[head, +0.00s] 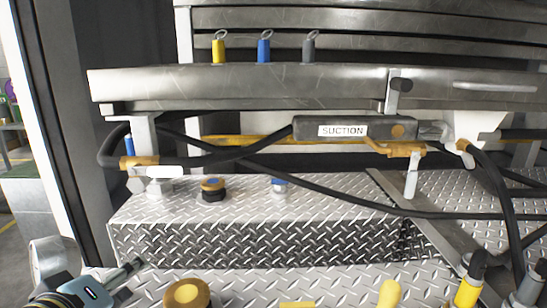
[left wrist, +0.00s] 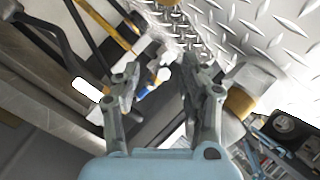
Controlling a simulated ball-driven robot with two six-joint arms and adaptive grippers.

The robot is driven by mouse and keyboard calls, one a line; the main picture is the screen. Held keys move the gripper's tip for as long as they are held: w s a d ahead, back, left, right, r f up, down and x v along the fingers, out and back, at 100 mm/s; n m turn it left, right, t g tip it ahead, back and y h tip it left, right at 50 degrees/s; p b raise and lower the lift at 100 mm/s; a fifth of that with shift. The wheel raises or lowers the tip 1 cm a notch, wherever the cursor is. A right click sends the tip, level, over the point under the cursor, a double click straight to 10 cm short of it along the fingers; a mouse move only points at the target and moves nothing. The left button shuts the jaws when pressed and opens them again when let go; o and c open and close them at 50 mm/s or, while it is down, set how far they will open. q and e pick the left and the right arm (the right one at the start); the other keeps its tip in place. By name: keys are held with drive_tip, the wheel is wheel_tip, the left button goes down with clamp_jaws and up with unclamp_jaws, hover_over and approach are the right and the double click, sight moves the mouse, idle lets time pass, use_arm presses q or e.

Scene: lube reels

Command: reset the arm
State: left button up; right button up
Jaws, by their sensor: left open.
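My left gripper (head: 128,280) is at the lower left of the head view, cut off by the bottom edge, low beside the diamond-plate step. In the left wrist view its two fingers (left wrist: 168,78) stand apart with nothing held between them. Behind the gap, a small blue-and-white fitting (left wrist: 148,90) shows, apart from the fingers as far as I can tell. My right gripper is in neither view.
A grey handle labelled SUCTION (head: 342,131) hangs under a metal shelf (head: 240,87), with black hoses around it. Capped fittings (head: 213,189) stand on the diamond-plate step (head: 250,245). Yellow fittings (head: 388,293) are at the bottom.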

use_arm(q)
drive_tip(key=s+f+m+g, duration=0.1)
drive_tip(key=s+m, duration=0.1)
drive_tip(key=s, duration=0.1)
drive_tip(key=s+a+f+m+g, duration=0.1)
drive_tip(key=s+g, duration=0.1)
drive_tip(key=s, duration=0.1)
drive_tip(key=s+a+f+m+g, duration=0.1)
drive_tip(key=s+m+g, duration=0.1)
drive_tip(key=s, duration=0.2)
drive_tip(key=shift+f+m, duration=0.3)
drive_tip(key=shift+f, duration=0.1)
drive_tip(key=s+a+m+g+y, duration=0.15)
drive_tip(key=s+m+g, duration=0.25)
drive_tip(key=s, duration=0.6)
drive_tip(key=s+a+f+g+b, duration=0.1)
drive_tip(key=s+a+f+b, duration=0.1)
drive_tip(key=f, duration=1.4)
drive_tip(key=s+a+f+g+b, duration=0.1)
drive_tip(key=s+f+b, duration=0.1)
drive_tip(key=f, duration=1.5)
drive_tip(key=s+f+g+b, duration=0.1)
drive_tip(key=s+f+b, duration=0.1)
drive_tip(key=s+f, duration=1.4)
drive_tip(key=shift+s+a+f, duration=0.15)
drive_tip(key=shift+s+a, duration=0.3)
drive_tip(key=shift+s, duration=0.1)
